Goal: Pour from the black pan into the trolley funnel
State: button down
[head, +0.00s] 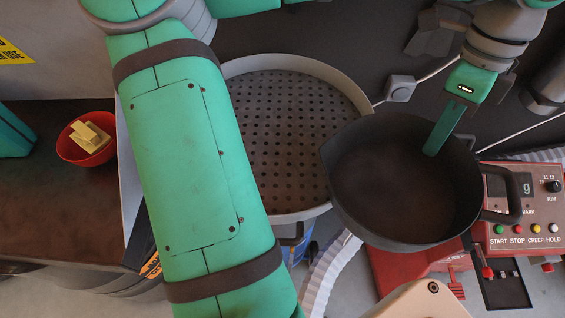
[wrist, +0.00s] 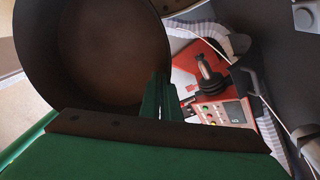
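The black pan (head: 385,225) is at the centre right of the head view, with a spout at its upper left and a loop handle at its right. Its inside is dark brown; I cannot tell how much liquid it holds. My gripper (head: 434,148) is shut on the pan's far wall, one green finger showing inside the rim. In the wrist view my gripper (wrist: 160,85) meets the rim of the pan (wrist: 90,45). The trolley funnel (head: 345,88) is a wide round basin with a perforated plate, left of the pan. The pan's spout side overlaps its right edge; the pan looks roughly level.
A red control box (head: 520,215) with buttons stands right of the pan. A red bowl (head: 88,150) with yellowish blocks sits on a dark bench at left. A white corrugated hose (head: 330,275) runs below. My green arm link covers the funnel's left side.

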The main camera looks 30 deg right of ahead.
jog(key=shift+t+y, duration=0.3)
jog(key=shift+t, duration=0.1)
jog(key=shift+s+d+r, duration=0.15)
jog(key=shift+s+r, duration=0.05)
jog(key=shift+r, duration=0.95)
jog(key=shift+s+d+r, duration=0.15)
jog(key=shift+r, duration=1)
jog(key=shift+g, duration=0.4)
jog(key=f, duration=0.4)
jog(key=shift+w+a+f, duration=0.3)
jog(key=shift+w+a, duration=0.05)
jog(key=shift+w, duration=0.05)
jog(key=shift+w+a+r+g+h, duration=0.15)
jog(key=shift+r+g+h, duration=0.15)
jog(key=shift+r+h, duration=0.2)
jog(key=shift+f, duration=0.1)
